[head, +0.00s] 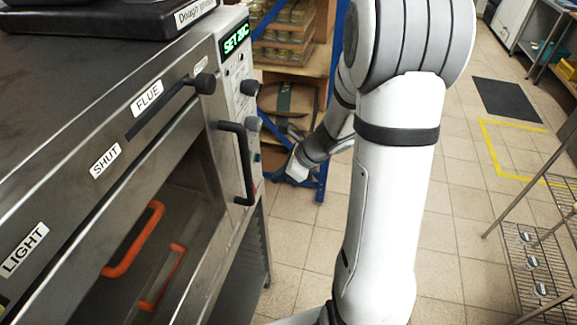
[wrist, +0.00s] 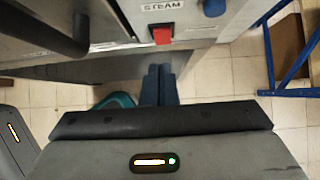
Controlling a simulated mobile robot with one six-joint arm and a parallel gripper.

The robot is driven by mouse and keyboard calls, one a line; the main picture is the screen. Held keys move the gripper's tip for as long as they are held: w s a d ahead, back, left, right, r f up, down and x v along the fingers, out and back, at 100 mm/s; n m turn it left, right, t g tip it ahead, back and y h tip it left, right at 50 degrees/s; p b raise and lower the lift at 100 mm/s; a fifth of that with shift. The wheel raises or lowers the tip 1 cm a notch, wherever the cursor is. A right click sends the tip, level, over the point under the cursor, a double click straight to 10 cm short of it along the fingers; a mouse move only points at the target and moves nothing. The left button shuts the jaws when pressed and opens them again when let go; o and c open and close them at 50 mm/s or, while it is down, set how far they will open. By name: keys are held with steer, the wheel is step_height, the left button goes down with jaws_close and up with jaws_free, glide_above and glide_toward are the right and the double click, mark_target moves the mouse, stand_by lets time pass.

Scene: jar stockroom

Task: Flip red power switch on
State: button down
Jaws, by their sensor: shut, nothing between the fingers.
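The red power switch (wrist: 162,36) shows in the wrist view as a small red block on the front of the oven's control panel, beside a label reading STEAM. I cannot make it out clearly in the head view. My gripper (wrist: 158,70) is shut and empty, its two dark fingers side by side. The fingertips are just below the switch in the wrist view, with a visible gap between.
A blue knob (wrist: 214,8) is right of the switch. A blue-framed rack (head: 330,95) with jars stands behind. A wire shelf (head: 540,260) stands right; tiled floor lies between.

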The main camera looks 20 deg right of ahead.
steer(key=v, duration=0.5)
steer(key=shift+s+r, duration=0.2)
steer(key=s+a+r+n+h, duration=0.1)
steer(key=s+r+n+h, duration=0.2)
steer(key=s+r+n, duration=0.2)
steer(key=s+a+r+n+h, duration=0.1)
steer(key=s+r+n+h, duration=0.2)
steer(key=s+n, duration=0.9)
step_height(320, 180, up, 3)
steer(key=n, duration=0.7)
steer(key=shift+a+g+h, duration=0.25)
steer(key=shift+g+h, duration=0.05)
steer(key=shift+s, duration=0.15)
